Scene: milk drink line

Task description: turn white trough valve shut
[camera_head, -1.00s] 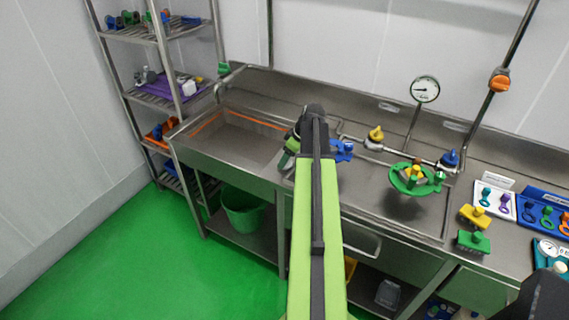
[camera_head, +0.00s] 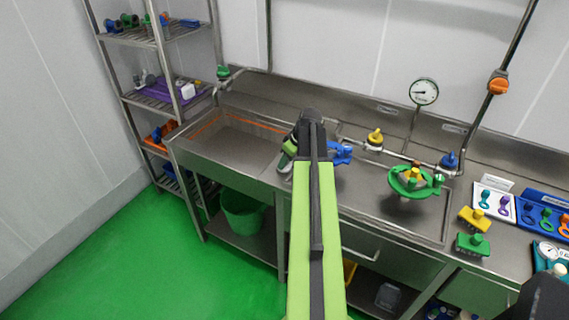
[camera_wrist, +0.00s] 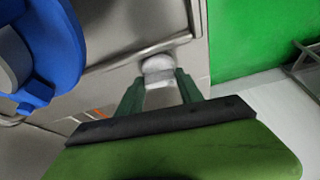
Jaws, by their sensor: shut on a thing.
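The white valve (camera_wrist: 158,66) has a rounded white knob and sits between the fingertips of my gripper (camera_wrist: 157,86) in the wrist view. My gripper is shut on it, with one green finger on each side. In the head view my arm hides most of the valve and the fingers; a green finger shows left of the arm's end. I cannot tell the valve's turn angle. The steel trough (camera_head: 190,142), with an orange line inside, lies left of my arm.
A blue valve (camera_head: 340,153) is close right of my gripper; a large blue part (camera_wrist: 65,50) fills the wrist view's upper left. A shelf rack (camera_head: 127,95) is at left.

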